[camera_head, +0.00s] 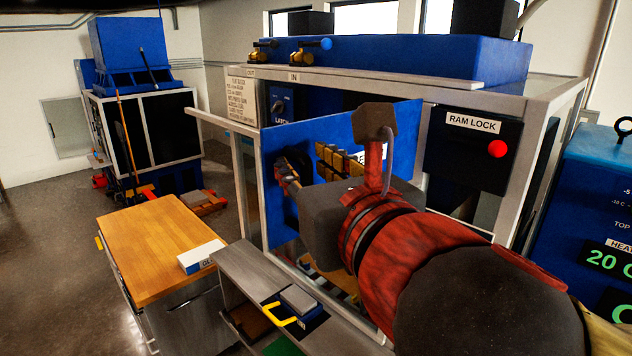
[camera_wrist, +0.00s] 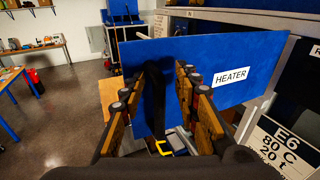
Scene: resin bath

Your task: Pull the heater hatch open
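The heater hatch (camera_head: 400,125) is a blue panel on the framed machine; its white HEATER label shows in the wrist view (camera_wrist: 231,77). In the wrist view the panel (camera_wrist: 215,50) stands across the view, with the room visible past its left edge. It looks swung out from the frame, though its angle is hard to judge. My gripper (camera_wrist: 160,74) is in front of the panel with its fingers spread apart. A dark upright shape (camera_wrist: 156,95) lies between the fingers; I cannot tell whether it is a handle or a shadow. In the head view my wrist hides part of the panel.
A RAM LOCK box (camera_head: 475,141) with a red button is right of the hatch. A wooden-topped cabinet (camera_head: 150,245) stands at front left. A grey ledge (camera_head: 245,266) with a yellow-handled block (camera_head: 292,305) lies below. Open floor is at the left.

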